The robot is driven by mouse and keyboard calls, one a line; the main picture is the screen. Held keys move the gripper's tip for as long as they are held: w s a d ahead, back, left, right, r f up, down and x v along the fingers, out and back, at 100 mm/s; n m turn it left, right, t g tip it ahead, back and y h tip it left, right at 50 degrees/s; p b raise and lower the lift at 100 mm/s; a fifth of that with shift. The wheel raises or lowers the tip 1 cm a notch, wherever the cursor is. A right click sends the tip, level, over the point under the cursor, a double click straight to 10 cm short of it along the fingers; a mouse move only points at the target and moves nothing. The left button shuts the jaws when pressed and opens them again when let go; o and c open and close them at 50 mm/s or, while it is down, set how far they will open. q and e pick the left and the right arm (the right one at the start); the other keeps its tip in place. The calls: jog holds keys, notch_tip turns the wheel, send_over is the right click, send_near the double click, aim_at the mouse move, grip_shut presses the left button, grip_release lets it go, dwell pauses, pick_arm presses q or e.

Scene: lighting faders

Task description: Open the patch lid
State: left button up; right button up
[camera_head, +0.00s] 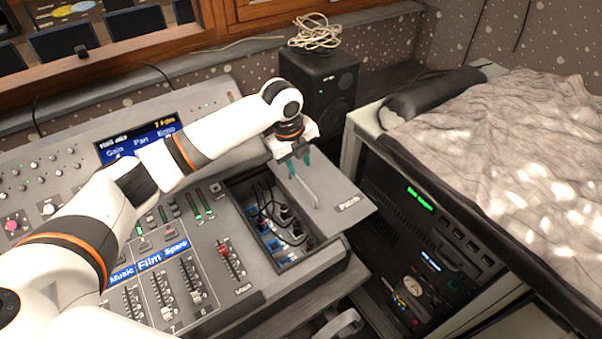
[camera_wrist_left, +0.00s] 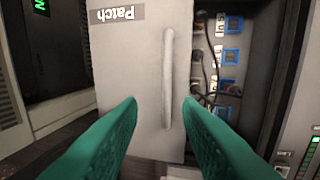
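The patch lid (camera_head: 336,187) is a flat grey panel with a "Patch" label and a raised bar handle (camera_head: 305,190). It sits off to the right of the patch compartment (camera_head: 277,228), whose cables and blue-framed sockets show. The lid also shows in the left wrist view (camera_wrist_left: 138,65), with its pale handle (camera_wrist_left: 168,80) running lengthwise. My left gripper (camera_head: 293,166) is over the far end of the handle. Its teal fingers (camera_wrist_left: 160,108) are apart, one on each side of the handle in the picture, with gaps visible. My right gripper is not in view.
The sloped mixing desk (camera_head: 205,262) with faders lies left of and around the compartment. A black speaker (camera_head: 322,85) with a coiled cable on top stands behind the lid. A rack (camera_head: 425,215) with a green display and a cloth-covered surface (camera_head: 510,150) are at the right.

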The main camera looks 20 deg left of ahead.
pick_arm(q)
notch_tip(320, 180, up, 6)
jog(key=shift+s+a+r+b, duration=0.15)
jog(key=shift+s+a+b, duration=0.2)
jog(key=shift+s, duration=0.1)
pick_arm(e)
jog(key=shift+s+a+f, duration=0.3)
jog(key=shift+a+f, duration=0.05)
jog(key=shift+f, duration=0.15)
